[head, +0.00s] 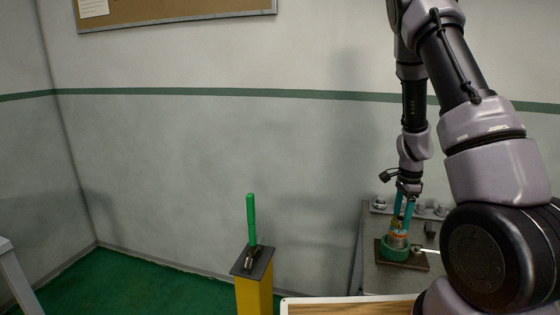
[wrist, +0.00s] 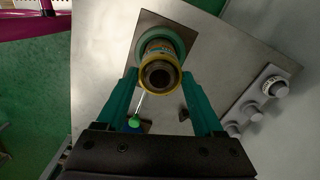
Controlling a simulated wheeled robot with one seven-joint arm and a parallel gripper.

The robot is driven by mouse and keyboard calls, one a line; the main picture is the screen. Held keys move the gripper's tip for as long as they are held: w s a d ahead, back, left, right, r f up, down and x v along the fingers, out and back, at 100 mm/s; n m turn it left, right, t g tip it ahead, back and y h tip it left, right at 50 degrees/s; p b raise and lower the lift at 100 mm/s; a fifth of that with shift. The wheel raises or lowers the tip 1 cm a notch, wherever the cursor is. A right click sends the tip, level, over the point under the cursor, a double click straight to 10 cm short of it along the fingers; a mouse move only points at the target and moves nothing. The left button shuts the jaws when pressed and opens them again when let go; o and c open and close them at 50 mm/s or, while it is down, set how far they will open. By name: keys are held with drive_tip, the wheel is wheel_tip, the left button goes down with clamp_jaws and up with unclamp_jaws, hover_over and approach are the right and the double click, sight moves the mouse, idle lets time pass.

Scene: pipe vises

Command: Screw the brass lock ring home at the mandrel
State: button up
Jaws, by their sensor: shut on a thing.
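The brass lock ring (wrist: 146,81) is the yellow-gold ring around a dark bore in the wrist view. It sits at the top of the upright mandrel (head: 398,240), above a green collar (head: 394,252) on a dark plate. My gripper (wrist: 160,76) has its two teal fingers on either side of the ring, shut on it. In the head view my gripper (head: 403,212) reaches down over the mandrel from above. The fingers partly cover the ring there, and I cannot tell how far down the thread it sits.
A grey metal bench (head: 375,276) carries the plate. Round fittings (wrist: 275,86) stand in a row at its side. A lever with a green knob (wrist: 134,122) sticks out near the mandrel. A yellow post (head: 254,294) with a green handle (head: 251,218) stands apart to the left.

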drive_tip(key=m, duration=1)
drive_tip(key=shift+f, duration=0.1)
drive_tip(key=m, duration=0.3)
drive_tip(key=shift+m, duration=0.4)
drive_tip(key=o, duration=1.3)
